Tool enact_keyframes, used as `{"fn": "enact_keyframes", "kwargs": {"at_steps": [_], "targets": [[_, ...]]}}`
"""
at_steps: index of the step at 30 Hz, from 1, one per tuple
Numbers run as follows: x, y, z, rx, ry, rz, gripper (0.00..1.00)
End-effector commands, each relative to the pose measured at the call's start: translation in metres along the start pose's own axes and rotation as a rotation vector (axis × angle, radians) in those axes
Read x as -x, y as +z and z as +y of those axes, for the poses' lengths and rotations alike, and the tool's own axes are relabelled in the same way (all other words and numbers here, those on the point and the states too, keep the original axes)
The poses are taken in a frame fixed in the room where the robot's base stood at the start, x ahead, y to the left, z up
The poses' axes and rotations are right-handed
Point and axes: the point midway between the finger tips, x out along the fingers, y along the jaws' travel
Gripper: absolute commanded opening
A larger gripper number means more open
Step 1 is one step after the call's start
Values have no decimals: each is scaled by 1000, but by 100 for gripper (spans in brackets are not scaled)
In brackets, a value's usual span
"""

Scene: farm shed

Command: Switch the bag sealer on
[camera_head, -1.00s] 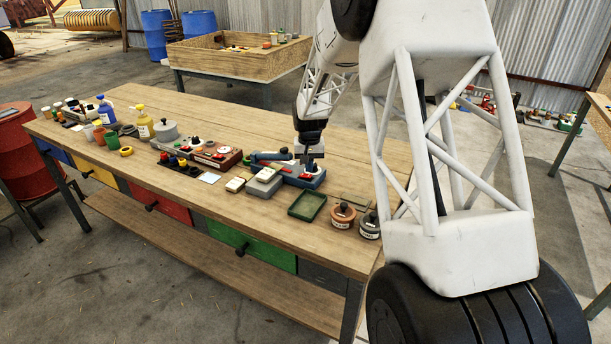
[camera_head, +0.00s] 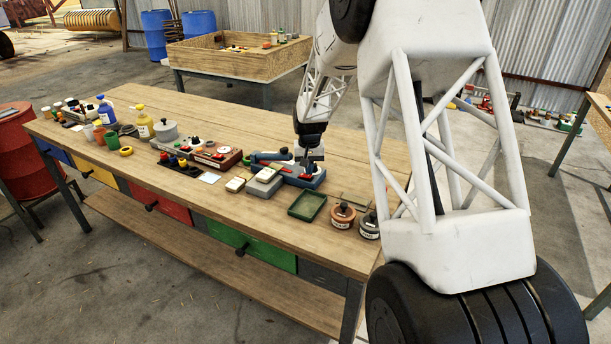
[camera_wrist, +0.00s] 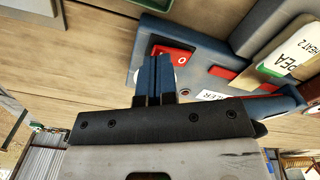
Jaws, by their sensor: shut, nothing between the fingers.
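The bag sealer (camera_head: 312,180) is a blue device with a grey part, standing on the wooden workbench among other items. In the wrist view its blue body (camera_wrist: 145,52) carries a red rocker switch (camera_wrist: 184,58) marked "O" and a label that partly reads "LER". My gripper (camera_wrist: 161,62) is shut and empty, its two blue fingers side by side. The fingertips are over the left part of the red switch and hide it; I cannot tell whether they touch it. In the head view my gripper (camera_head: 308,160) points down at the sealer's right end.
A green tray (camera_head: 307,205) and round tins (camera_head: 342,215) stand right of the sealer. Grey and cream blocks (camera_head: 263,184) stand close on its left, with more small devices (camera_head: 215,155) beyond. The bench's back strip (camera_head: 240,120) is clear.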

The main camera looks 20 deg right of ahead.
Motion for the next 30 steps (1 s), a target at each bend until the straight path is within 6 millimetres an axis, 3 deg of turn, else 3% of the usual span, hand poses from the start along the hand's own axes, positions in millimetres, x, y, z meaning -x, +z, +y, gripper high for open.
{"fn": "enact_keyframes", "kwargs": {"at_steps": [30], "targets": [[-11, 0, 0, 0, 0, 0, 0]]}}
